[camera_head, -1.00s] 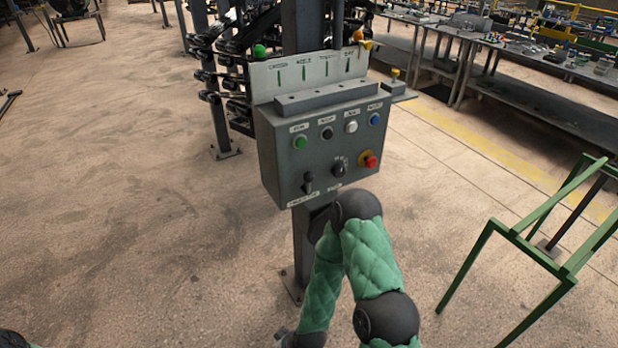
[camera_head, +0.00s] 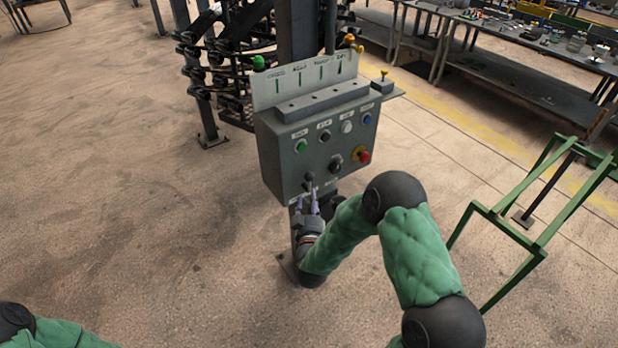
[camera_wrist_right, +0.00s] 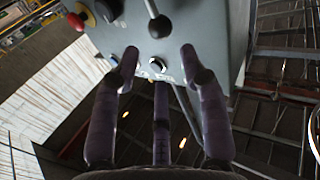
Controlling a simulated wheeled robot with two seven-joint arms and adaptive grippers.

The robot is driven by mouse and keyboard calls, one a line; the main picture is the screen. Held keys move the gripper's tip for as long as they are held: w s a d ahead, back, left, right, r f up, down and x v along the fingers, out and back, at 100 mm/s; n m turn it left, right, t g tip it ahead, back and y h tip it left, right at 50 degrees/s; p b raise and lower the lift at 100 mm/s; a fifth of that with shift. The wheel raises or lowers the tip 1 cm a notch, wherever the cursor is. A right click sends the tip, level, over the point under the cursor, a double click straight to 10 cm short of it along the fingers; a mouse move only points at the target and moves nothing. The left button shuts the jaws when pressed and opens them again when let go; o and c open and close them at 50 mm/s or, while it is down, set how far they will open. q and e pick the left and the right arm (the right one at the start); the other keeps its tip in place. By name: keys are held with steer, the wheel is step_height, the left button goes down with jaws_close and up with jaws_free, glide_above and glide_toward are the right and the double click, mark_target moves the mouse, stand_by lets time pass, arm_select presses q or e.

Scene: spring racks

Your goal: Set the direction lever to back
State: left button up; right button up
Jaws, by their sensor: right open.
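The direction lever (camera_head: 308,182) is a short dark lever with a ball knob, low on the left of the grey control box's front. In the right wrist view its black knob (camera_wrist_right: 159,27) and metal stem show at the top middle, ahead of the fingertips and apart from them. My right gripper (camera_head: 309,198) is open, just below the lever; its purple fingers (camera_wrist_right: 160,62) are spread with nothing between them. The lever's label is partly hidden and unreadable. Only part of my left arm shows at the lower left of the head view; its gripper is out of frame.
The control box (camera_head: 272,160) also carries a green button (camera_head: 301,146), black, white and blue buttons, a rotary switch (camera_head: 335,162) and a red emergency stop (camera_head: 363,156). A green frame (camera_head: 530,243) stands at right. Floor left of the box is clear.

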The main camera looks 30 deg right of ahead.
mark_target(309, 180)
steer(key=x, duration=0.9)
steer(key=shift+w+d+f, duration=0.1)
steer(key=shift+w+d, duration=0.05)
steer(key=shift+w, duration=0.2)
jaws_close()
